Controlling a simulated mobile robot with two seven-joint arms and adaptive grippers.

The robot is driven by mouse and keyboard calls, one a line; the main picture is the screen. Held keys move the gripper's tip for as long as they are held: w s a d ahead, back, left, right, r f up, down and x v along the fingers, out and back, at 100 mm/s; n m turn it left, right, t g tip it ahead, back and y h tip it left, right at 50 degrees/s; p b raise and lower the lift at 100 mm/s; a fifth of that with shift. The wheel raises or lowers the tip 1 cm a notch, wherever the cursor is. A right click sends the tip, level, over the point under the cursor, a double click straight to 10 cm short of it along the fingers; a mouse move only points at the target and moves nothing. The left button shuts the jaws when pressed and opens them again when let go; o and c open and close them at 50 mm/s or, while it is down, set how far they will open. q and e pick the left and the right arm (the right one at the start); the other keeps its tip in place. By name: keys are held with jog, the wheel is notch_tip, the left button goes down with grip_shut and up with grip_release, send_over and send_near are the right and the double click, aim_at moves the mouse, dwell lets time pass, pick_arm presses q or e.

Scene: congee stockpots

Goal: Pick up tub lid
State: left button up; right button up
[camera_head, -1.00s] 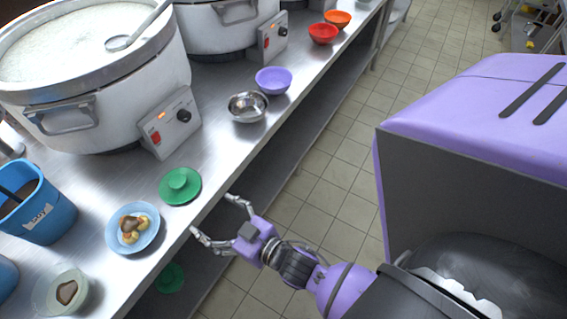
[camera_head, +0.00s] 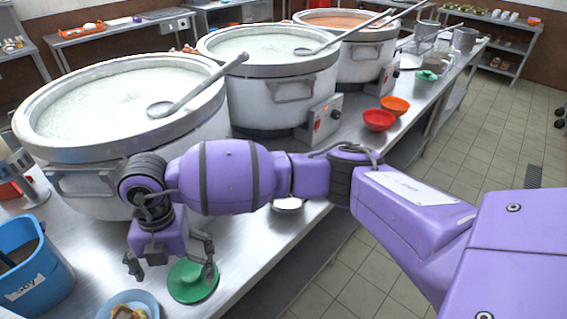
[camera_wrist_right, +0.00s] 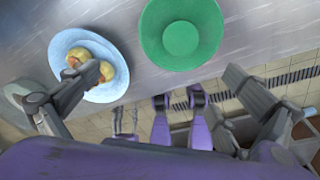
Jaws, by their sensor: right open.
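The green tub lid (camera_head: 190,288) is round with a raised knob and lies on the steel table near its front edge. It also shows whole in the right wrist view (camera_wrist_right: 150,40), with nothing in the jaws. My right gripper (camera_head: 171,272) is open and points down over the table, just left of and above the lid in the head view. One finger overlaps the lid in that view; contact cannot be told. In the right wrist view my fingers (camera_wrist_right: 165,76) are spread wide, the lid beyond them. My left gripper is not in view.
A blue plate (camera_head: 152,301) with food lies beside the lid. A blue tub (camera_head: 42,280) stands at the left. Large congee pots (camera_head: 70,185) line the table behind my arm. A red bowl (camera_head: 378,120) and an orange bowl (camera_head: 396,104) stand farther along the front edge.

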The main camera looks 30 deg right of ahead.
aim_at(190, 273)
jog(key=shift+w+d+r+t+h, duration=0.15)
jog(key=shift+w+d+r+t, duration=0.1)
jog(key=shift+w+d, duration=0.25)
jog(key=shift+w+d+r+t+h, duration=0.2)
jog(key=shift+w+d, duration=0.1)
jog(key=shift+w, duration=0.25)
jog(key=shift+w+d+f+m, duration=0.1)
jog(key=shift+w+d+m, duration=0.15)
jog(key=shift+m, duration=0.05)
notch_tip(190, 273, down, 7)
jog(key=shift+d+f, duration=0.1)
jog(key=shift+f, duration=0.05)
jog(key=c, duration=1.2)
jog(key=shift+s, duration=0.1)
jog(key=shift+c, duration=1)
